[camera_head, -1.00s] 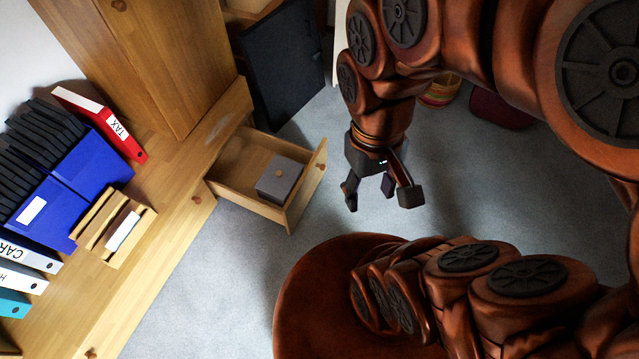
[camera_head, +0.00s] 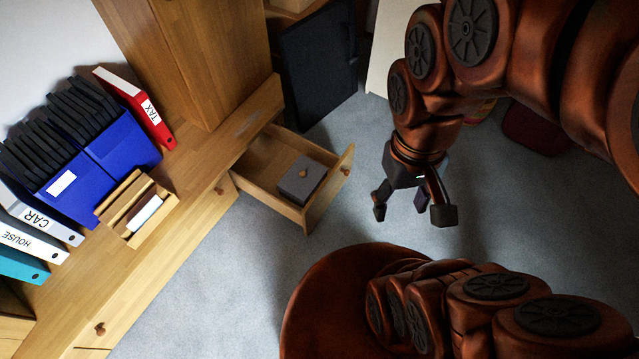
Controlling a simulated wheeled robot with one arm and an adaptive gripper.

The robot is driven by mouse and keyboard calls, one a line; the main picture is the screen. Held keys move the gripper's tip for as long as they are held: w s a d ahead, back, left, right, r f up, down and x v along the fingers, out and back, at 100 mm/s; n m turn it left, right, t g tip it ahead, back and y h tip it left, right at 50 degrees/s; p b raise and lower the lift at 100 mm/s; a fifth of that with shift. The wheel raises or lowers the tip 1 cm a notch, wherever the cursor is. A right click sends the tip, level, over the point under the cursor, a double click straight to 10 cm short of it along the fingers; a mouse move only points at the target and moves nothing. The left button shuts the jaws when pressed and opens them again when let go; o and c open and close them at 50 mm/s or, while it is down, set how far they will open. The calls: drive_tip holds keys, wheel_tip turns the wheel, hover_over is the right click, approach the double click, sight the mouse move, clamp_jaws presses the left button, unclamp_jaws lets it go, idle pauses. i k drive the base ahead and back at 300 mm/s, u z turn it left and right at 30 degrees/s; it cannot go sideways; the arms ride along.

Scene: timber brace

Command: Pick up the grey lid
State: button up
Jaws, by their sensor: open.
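My gripper (camera_head: 412,214) is open and empty, fingers pointing down. It hangs over the floor to the right of the drawer, clear of the lid and of the drawer front.
The wooden cabinet top (camera_head: 190,190) holds a red TAX binder (camera_head: 137,108), blue file boxes (camera_head: 95,168), a wooden organiser (camera_head: 137,208) and more binders. A dark panel (camera_head: 318,70) stands behind the drawer. Grey carpet (camera_head: 235,270) in front is free.

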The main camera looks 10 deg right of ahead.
sight(302, 178)
drive_tip(key=z, duration=1.5)
drive_tip(key=i, duration=2.2)
drive_tip(key=u, duration=4.35)
